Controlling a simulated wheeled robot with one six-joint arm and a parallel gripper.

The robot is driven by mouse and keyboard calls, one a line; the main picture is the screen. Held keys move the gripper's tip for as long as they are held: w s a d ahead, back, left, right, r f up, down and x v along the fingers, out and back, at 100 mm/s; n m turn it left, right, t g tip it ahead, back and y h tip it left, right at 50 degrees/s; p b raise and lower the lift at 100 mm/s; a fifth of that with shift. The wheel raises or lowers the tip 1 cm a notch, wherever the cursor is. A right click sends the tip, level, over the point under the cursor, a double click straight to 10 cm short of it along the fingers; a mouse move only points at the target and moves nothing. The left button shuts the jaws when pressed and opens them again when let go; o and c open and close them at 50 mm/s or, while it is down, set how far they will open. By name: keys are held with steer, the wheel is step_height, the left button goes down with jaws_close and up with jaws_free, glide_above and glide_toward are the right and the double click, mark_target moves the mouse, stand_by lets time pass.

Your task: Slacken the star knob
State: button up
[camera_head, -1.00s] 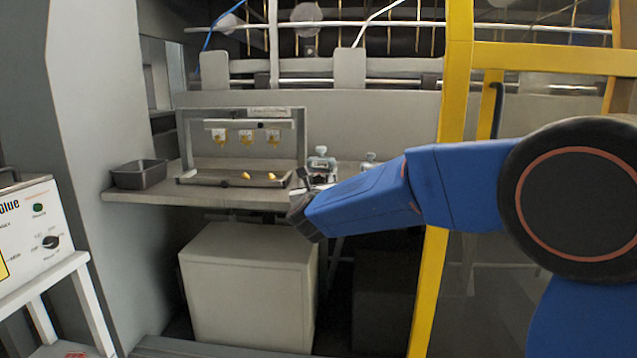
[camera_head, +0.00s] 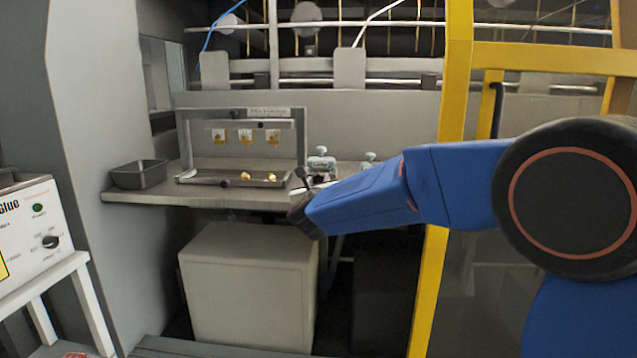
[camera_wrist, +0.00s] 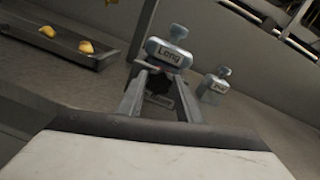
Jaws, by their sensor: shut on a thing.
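The star knob (camera_wrist: 158,82) is a dark lobed knob in the wrist view, just below a grey block labelled "Long" (camera_wrist: 168,54). My gripper (camera_wrist: 160,92) has its two fingers on either side of the knob and is shut on it. The knob is partly hidden by the fingers, and a small label plate shows just below it.
A second, smaller labelled grey block (camera_wrist: 215,86) stands to the right. A frame (camera_head: 301,135) with yellow pieces on its tray stands left of my gripper. A grey bin (camera_head: 139,174) sits at the shelf's left end. A yellow post (camera_head: 437,220) stands behind my arm.

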steer(key=n, duration=0.3)
steer(key=shift+a+n, duration=0.1)
steer(key=shift+n, duration=0.2)
steer(key=n, duration=0.3)
steer(key=shift+n, duration=0.3)
steer(key=n, duration=0.7)
steer(key=shift+a+f+g+h, duration=0.1)
steer(key=shift+f+g+h, duration=0.05)
steer(key=shift+g+h, duration=0.2)
steer(key=n, duration=0.6)
steer(key=shift+f+n+h, duration=0.1)
steer(key=shift+n+h, duration=0.25)
steer(key=shift+n, duration=0.05)
steer(key=n, duration=0.3)
steer(key=shift+f, duration=0.1)
steer(key=shift+n+h, duration=0.3)
steer(key=shift+n, duration=1.6)
